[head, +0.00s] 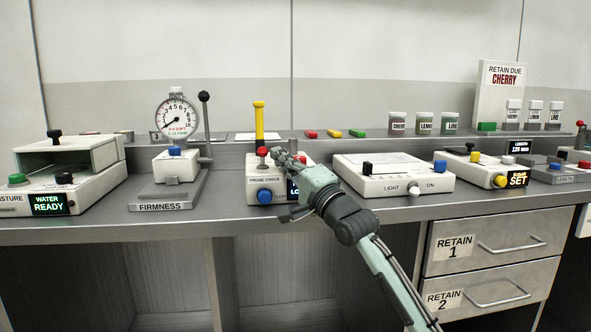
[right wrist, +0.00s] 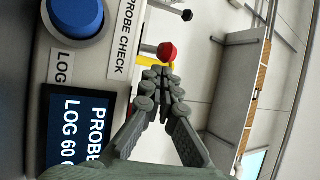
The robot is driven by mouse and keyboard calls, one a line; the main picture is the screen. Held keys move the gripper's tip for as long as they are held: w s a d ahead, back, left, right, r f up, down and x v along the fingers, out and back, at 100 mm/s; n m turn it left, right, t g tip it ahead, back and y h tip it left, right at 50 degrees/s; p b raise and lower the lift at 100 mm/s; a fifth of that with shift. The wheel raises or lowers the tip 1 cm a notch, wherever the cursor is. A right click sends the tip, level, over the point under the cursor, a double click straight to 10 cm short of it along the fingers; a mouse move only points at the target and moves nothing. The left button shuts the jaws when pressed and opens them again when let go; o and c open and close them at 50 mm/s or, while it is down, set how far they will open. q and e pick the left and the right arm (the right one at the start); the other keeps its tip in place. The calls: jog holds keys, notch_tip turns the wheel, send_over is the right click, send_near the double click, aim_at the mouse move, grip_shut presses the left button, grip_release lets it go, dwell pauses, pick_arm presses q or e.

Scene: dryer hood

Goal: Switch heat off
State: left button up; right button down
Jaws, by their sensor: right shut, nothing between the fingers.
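No label reading "heat" can be made out in either view. The white probe check box (head: 253,186) has a red knob (head: 263,152) on top, a blue button (head: 264,196) on its front and a display partly hidden by my right gripper. My right gripper (head: 283,157) is shut and empty over the box, fingertips just right of the red knob. In the right wrist view the red knob (right wrist: 167,51) shows just beyond the closed fingertips (right wrist: 163,78); whether they touch it I cannot tell. The blue button (right wrist: 75,17) and display (right wrist: 78,132) are also there. My left gripper is not in view.
A firmness gauge (head: 177,112) with a black-knobbed lever stands left, beside a moisture unit (head: 83,190). A light switch box (head: 390,181) sits close on the right. A yellow post (head: 259,120) rises behind the probe box. Drawers (head: 484,247) are below the counter.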

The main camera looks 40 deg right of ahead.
jog(key=v, duration=1)
jog(key=shift+s, duration=0.15)
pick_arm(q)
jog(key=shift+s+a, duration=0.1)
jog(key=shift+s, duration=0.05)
